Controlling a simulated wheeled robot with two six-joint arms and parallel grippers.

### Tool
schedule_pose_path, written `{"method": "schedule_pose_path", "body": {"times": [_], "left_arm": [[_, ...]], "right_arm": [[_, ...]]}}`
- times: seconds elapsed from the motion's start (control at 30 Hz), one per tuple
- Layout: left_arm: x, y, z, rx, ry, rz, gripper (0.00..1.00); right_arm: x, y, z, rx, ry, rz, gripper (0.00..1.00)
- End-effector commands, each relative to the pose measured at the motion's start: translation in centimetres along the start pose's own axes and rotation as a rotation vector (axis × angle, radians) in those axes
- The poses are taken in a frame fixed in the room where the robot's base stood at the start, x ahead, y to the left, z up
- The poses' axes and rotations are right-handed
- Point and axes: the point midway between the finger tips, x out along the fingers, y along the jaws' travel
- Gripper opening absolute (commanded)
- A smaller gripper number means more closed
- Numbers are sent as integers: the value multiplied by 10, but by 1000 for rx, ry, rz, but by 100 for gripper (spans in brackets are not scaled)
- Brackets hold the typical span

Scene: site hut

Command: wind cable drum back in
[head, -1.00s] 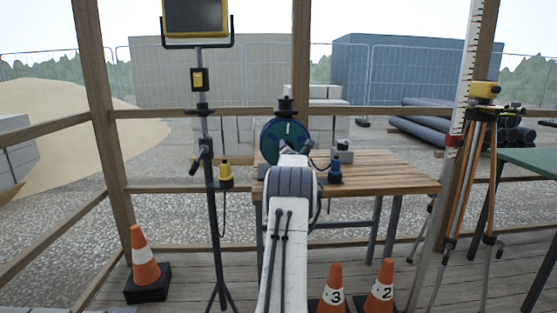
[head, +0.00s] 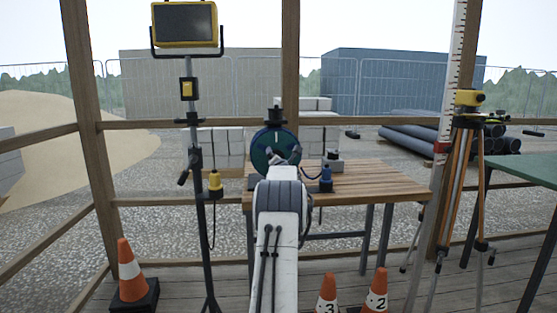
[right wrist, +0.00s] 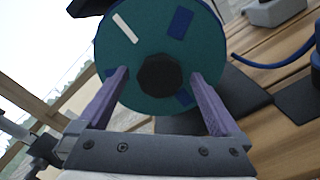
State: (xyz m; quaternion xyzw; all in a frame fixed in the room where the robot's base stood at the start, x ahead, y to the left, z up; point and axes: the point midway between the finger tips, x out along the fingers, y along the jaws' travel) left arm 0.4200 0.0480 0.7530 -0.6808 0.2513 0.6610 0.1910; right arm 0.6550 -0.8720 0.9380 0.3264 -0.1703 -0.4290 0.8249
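The cable drum (head: 276,150) stands on the wooden bench, a round teal-green disc with a white stripe, partly hidden by my right arm. In the right wrist view its face (right wrist: 135,75) fills the upper middle, with blue patches and a dark faceted hub (right wrist: 160,75). My right gripper (right wrist: 160,73) is open; its purple fingers point at the drum, one on each side of the hub with gaps visible. Contact with the disc cannot be judged. A blue cable (right wrist: 270,62) curves over the bench at right. A blue connector (head: 325,178) stands on the bench. My left gripper is out of view.
The bench (head: 385,185) has free room at right. A lamp stand (head: 198,150) rises left of it. Cones (head: 376,290) stand in front, another cone (head: 129,270) at left. A tripod (head: 470,180) and green table (head: 525,162) are at right.

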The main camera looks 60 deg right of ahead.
Motion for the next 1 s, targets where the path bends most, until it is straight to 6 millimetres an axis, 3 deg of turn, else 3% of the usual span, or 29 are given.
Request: {"method": "schedule_pose_path", "body": {"times": [0.33,0.8,1.0], "left_arm": [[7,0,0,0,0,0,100],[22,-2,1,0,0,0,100],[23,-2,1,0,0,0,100]], "right_arm": [[-12,-1,-1,4,1,0,100],[-83,-1,0,2,-1,-2,100],[-101,0,0,1,0,0,100]]}}
